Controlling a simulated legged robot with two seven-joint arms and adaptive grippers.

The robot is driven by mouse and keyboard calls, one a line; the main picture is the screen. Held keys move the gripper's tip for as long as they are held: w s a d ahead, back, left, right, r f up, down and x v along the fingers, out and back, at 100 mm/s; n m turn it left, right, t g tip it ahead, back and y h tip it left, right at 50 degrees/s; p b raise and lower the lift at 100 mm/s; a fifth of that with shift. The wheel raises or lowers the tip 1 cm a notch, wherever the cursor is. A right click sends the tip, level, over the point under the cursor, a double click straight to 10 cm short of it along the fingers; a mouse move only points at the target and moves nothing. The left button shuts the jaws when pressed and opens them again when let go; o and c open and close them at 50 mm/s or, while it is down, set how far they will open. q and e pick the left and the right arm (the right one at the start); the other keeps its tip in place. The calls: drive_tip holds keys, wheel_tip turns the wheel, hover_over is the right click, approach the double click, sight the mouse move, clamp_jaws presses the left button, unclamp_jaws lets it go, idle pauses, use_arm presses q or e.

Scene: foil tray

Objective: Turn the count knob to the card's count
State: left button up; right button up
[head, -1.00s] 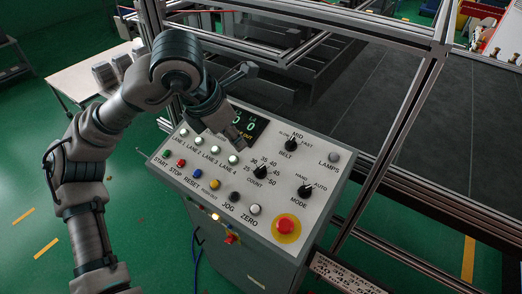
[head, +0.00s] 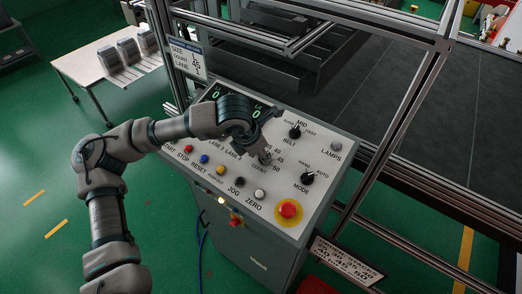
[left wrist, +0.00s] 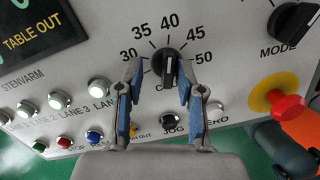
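The black count knob (left wrist: 170,64) sits on the grey panel, ringed by numbers from 30 to 50. Its bar stands roughly upright in the left wrist view, near 40. In the head view the knob (head: 265,157) is partly hidden by my left gripper (head: 257,150). In the left wrist view my left gripper (left wrist: 161,72) is open, one blue-padded finger on each side of the knob. The right finger is close to it, the left farther off; contact is unclear. The card (head: 187,59) shows size, count and lane; its count looks like 45. My right gripper is out of view.
The belt knob (head: 295,132) and mode knob (head: 307,177) are nearby. A red emergency button (head: 289,209) and lit lane buttons crowd the panel. A metal frame post (head: 400,120) rises at the right.

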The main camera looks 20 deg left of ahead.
use_arm(q)
drive_tip(key=shift+f, duration=0.1)
drive_tip(key=shift+d, duration=0.35)
drive_tip(key=shift+c, duration=0.2)
drive_tip(key=shift+d, duration=0.25)
drive_tip(key=c, duration=0.4)
drive_tip(key=shift+d, duration=0.15)
clamp_jaws()
drive_tip(key=shift+w, duration=0.1)
drive_tip(key=shift+a+m+b, duration=0.2)
drive_tip(key=shift+m+b, duration=0.1)
drive_tip(key=shift+b, duration=0.05)
drive_tip(key=shift+d+f+m+b, duration=0.1)
drive_tip(key=shift+f+m+b, duration=0.05)
drive_tip(key=shift+m+b, duration=1)
drive_tip(key=shift+m+g+b, duration=0.3)
drive_tip(key=shift+m+b, duration=0.3)
drive_tip(key=shift+m, duration=0.55)
drive_tip(key=shift+r+m+b, duration=0.2)
drive_tip(key=shift+m+b, duration=0.2)
drive_tip(key=shift+m, duration=1)
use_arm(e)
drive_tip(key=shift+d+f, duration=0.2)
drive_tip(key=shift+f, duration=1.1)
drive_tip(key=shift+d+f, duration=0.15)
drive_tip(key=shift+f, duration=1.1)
